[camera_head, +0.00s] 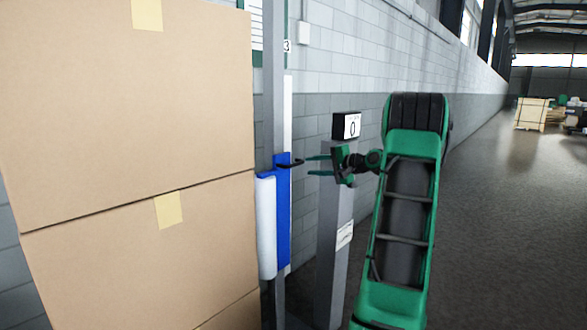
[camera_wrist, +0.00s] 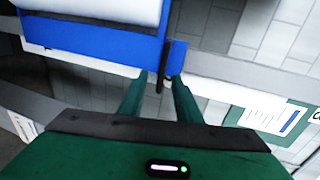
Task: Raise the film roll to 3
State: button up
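The white film roll (camera_head: 266,228) stands upright on a blue carriage (camera_head: 283,210) on a grey mast (camera_head: 279,110), beside the stacked boxes. A thin black handle (camera_head: 291,163) sticks out of the carriage toward my gripper (camera_head: 308,165). My gripper is open and empty, its green fingers level with the handle and just short of it or at its tip. In the wrist view the roll (camera_wrist: 100,8) and blue carriage (camera_wrist: 95,38) lie ahead, and the dark handle (camera_wrist: 165,65) points in between the two fingertips (camera_wrist: 160,82). I see no contact.
A grey post (camera_head: 333,240) with a display (camera_head: 347,126) reading 0 stands just behind my gripper. Large cardboard boxes (camera_head: 130,120) fill the left side, close to the roll. A "3" mark (camera_head: 287,45) shows on a board beside the mast. The floor at right is open.

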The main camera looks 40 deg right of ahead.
aim_at(296, 165)
jog(key=x, duration=0.7)
jog(key=d+x, duration=0.1)
jog(key=x, duration=0.2)
jog(key=shift+w+r, duration=0.25)
jog(key=shift+c, duration=0.7)
